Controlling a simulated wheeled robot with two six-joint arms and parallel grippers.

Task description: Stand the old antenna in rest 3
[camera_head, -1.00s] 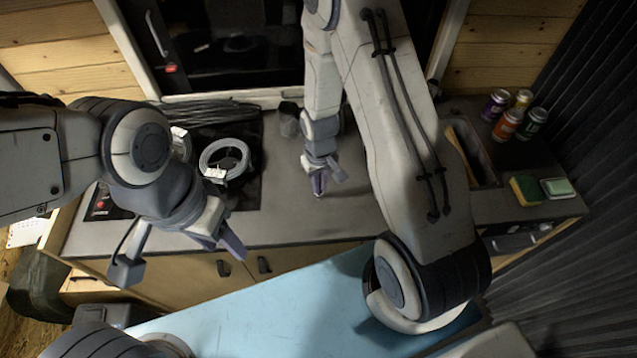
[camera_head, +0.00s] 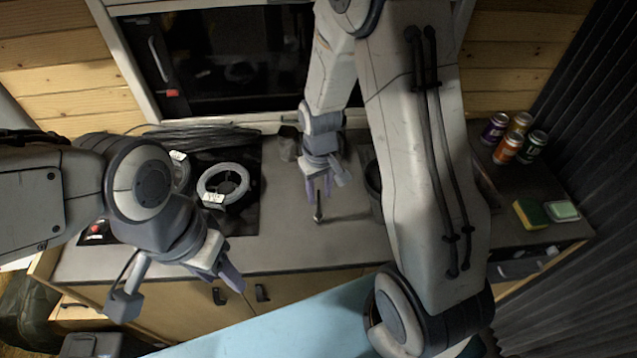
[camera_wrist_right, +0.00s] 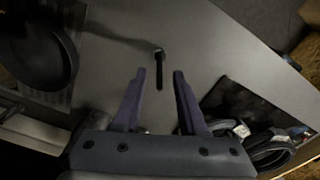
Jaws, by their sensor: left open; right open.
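A thin dark stick (camera_head: 318,207) with a paler lower tip is on the grey counter below my right gripper. It looks like the antenna, but I cannot be sure. It also shows in the right wrist view (camera_wrist_right: 160,72), apparently upright, its near end between the fingertips and touching neither. My right gripper (camera_head: 324,190) is open; its two purple fingers (camera_wrist_right: 160,80) straddle the stick. My left gripper (camera_head: 182,290) is open and empty, in front of the counter's front edge. I cannot make out any numbered rest.
Coiled pale cables (camera_head: 223,184) lie on a black mat at left. A dark round pot (camera_wrist_right: 38,55) stands close to my right gripper. Several cans (camera_head: 507,149), a sponge (camera_head: 531,214) and a green-topped block (camera_head: 562,211) are at the right end. The counter between mat and pot is mostly clear.

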